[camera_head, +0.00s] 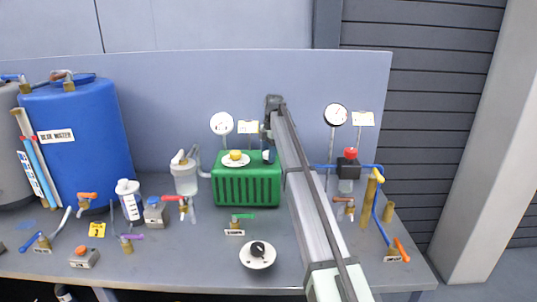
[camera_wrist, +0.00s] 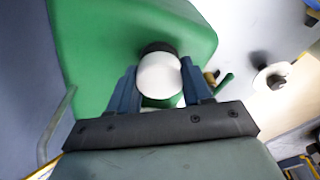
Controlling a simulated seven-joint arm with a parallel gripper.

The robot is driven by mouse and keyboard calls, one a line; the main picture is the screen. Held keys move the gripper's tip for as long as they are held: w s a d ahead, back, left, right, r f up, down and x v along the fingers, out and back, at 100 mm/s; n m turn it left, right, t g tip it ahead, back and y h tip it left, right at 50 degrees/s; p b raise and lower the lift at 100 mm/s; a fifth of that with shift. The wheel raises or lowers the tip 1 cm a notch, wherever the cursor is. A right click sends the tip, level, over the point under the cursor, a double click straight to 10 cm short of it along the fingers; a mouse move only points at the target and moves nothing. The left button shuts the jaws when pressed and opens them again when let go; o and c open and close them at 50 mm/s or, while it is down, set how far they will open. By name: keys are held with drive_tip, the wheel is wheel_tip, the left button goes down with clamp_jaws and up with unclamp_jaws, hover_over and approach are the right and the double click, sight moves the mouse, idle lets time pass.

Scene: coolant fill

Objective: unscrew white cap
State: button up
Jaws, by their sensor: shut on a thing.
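The white cap (camera_wrist: 158,77) shows as a round white disc in the wrist view, with a dark rim or ring along its far edge. It sits at the top of the green tank (camera_head: 245,187), which also fills the upper part of the wrist view (camera_wrist: 95,50). My gripper (camera_wrist: 159,73) is shut on the white cap, one blue finger at each side. In the head view my gripper (camera_head: 268,156) is at the right end of the tank's top.
A yellow knob (camera_head: 235,155) on a white disc is left of my gripper on the tank. A gauge (camera_head: 222,123) stands behind. A black dial (camera_head: 258,249) and a green-handled valve (camera_head: 235,221) are in front. A blue barrel (camera_head: 85,140) stands far left.

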drive_tip(key=shift+n, duration=1.7)
drive_tip(key=shift+n+g, duration=0.3)
drive_tip(key=shift+n, duration=0.8)
drive_tip(key=shift+n+h, duration=0.3)
drive_tip(key=shift+n, duration=0.4)
drive_tip(key=shift+r+n, duration=0.1)
drive_tip(key=shift+n, duration=1.7)
drive_tip(key=o, duration=1)
drive_tip(key=shift+c, duration=0.2)
